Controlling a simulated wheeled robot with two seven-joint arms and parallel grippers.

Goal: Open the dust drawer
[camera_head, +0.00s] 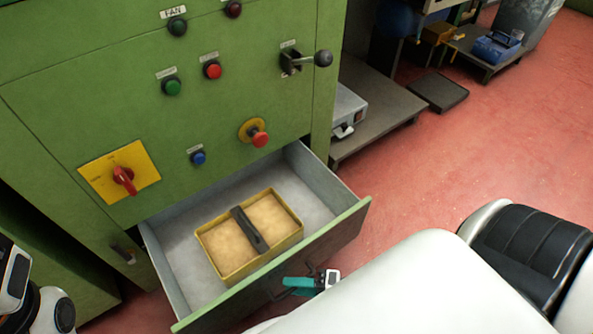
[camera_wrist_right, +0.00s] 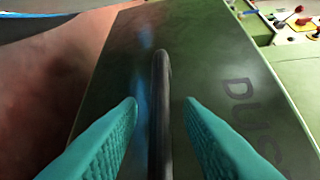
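The dust drawer (camera_head: 345,222) stands pulled well out of the green machine, its grey inside showing in the head view. A yellow box (camera_head: 290,240) with a dark crossbar and tan, dust-like filling sits inside it. My right gripper (camera_head: 298,286) is at the outer side of the drawer front, by its dark handle. In the right wrist view, the handle (camera_wrist_right: 161,100) runs between the two teal fingers of the right gripper (camera_wrist_right: 160,110), with gaps on both sides. The drawer front (camera_wrist_right: 200,60) bears partly hidden lettering, "DUS". My left gripper's fingers are not visible.
The machine's panel (camera_head: 240,80) above the drawer carries buttons, a red rotary switch (camera_head: 123,176) and a black-knobbed lever (camera_head: 320,59). A low grey platform (camera_head: 375,125) stands right of the machine. Red floor (camera_head: 420,170) is clear beyond the drawer's right side.

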